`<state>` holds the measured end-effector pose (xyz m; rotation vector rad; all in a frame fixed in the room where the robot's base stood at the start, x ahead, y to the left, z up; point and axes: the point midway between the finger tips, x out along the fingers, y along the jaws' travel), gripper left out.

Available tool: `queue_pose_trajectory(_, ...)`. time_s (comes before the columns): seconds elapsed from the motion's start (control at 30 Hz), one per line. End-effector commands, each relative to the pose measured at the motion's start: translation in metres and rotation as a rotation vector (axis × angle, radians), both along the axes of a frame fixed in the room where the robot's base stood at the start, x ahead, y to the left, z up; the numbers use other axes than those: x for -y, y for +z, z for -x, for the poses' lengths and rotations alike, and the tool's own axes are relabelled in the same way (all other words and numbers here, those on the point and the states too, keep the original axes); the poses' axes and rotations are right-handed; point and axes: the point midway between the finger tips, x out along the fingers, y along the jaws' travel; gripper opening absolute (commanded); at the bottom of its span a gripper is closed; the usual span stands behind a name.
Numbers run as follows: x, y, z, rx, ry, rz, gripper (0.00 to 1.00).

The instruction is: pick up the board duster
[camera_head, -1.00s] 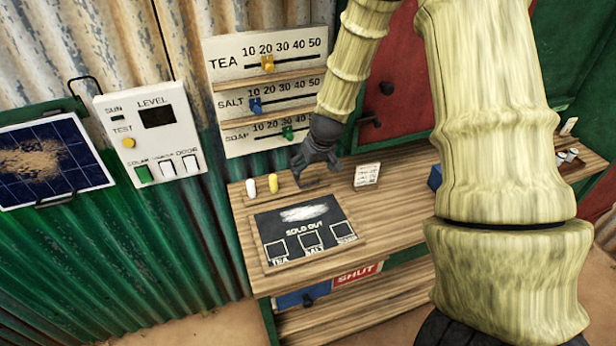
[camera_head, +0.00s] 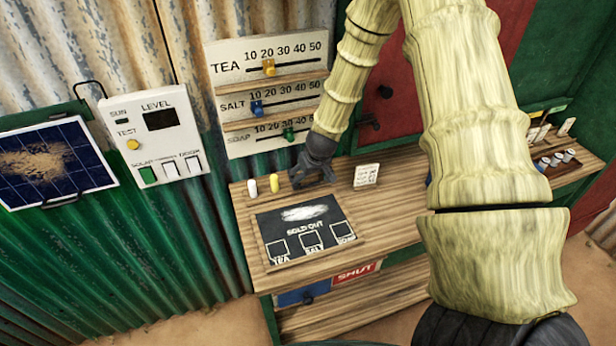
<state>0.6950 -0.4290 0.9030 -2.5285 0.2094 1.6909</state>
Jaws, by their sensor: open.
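My gripper (camera_head: 312,180) is open and points down, low over the back of the wooden counter (camera_head: 385,215). Its fingers are just right of a yellow stick (camera_head: 275,183) and a white stick (camera_head: 252,188), behind the chalkboard (camera_head: 305,232). I cannot make out the board duster clearly. It may be hidden by the dark fingers, and I cannot tell whether anything lies between them.
A small white card (camera_head: 367,176) stands right of the gripper. A slider price board (camera_head: 268,95) is on the wall behind. A control panel (camera_head: 155,138) and a solar panel (camera_head: 55,165) are at left. A rack with small cups (camera_head: 556,160) is at far right.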

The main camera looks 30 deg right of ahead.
Motion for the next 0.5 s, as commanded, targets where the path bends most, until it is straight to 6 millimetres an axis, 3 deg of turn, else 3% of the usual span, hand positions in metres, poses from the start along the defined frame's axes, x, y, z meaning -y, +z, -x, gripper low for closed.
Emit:
queue_pose_trajectory(0.23,0.0001,-0.0005,-0.0004,0.0,0.0,0.0,0.88)
queue_pose_trajectory(0.5,0.0002,-0.0004,-0.0004,0.0,0.0,0.0,0.38)
